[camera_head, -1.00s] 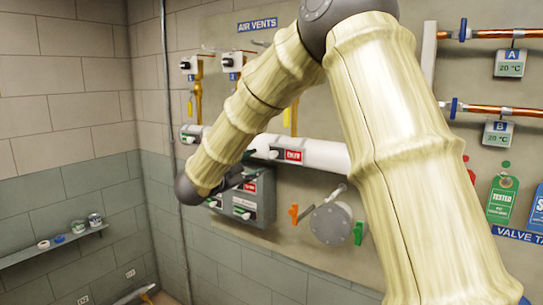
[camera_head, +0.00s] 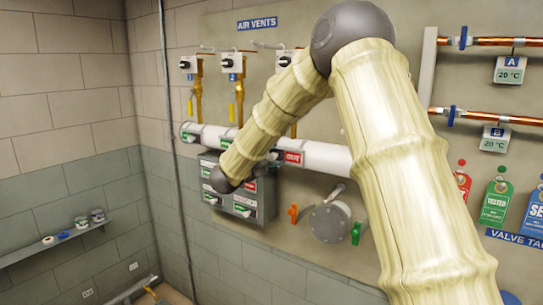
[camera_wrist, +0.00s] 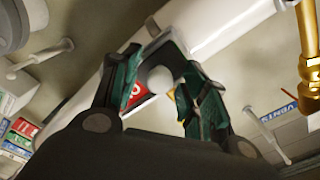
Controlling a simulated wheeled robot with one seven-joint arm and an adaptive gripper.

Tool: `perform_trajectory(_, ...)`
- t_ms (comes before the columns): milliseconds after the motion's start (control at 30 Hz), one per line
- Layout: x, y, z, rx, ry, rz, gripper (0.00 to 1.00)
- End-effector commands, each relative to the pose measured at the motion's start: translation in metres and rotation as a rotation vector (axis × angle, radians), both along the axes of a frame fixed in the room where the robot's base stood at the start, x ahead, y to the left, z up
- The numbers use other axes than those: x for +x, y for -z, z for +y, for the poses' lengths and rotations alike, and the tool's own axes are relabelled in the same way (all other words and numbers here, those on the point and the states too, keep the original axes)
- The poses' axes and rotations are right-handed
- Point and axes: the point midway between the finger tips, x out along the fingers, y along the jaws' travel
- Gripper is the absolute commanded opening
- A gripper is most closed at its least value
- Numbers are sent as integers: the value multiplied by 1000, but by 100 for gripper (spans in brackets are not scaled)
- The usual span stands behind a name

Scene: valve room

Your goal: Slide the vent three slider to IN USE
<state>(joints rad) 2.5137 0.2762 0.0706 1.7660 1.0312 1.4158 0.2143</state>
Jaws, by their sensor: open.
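The vent three slider sits on the white horizontal pipe (camera_head: 325,157), below the rightmost air vent. Its red sign (camera_head: 293,158) shows in the head view, and I read it as OUT. My gripper (camera_head: 272,156) is just left of that sign, small and partly hidden by my arm. In the wrist view my gripper (camera_wrist: 158,55) is open, its two green and black fingers apart. A round pale knob (camera_wrist: 160,79) shows between them, with part of the red sign (camera_wrist: 135,98) behind the left finger. I cannot tell whether either finger touches the knob.
A grey box (camera_head: 240,204) with several small signs hangs below the pipe. A round flange (camera_head: 329,222) with orange and green handles is to its right. Vent valves (camera_head: 230,66) with brass pipes are above. Tags (camera_head: 497,201) hang at the right.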

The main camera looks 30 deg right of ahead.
Motion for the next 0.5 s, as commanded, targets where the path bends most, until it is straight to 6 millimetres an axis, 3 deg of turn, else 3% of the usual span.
perform_trajectory(233,0,0,0,0,0,0,44)
perform_trajectory(500,0,0,0,0,0,0,0)
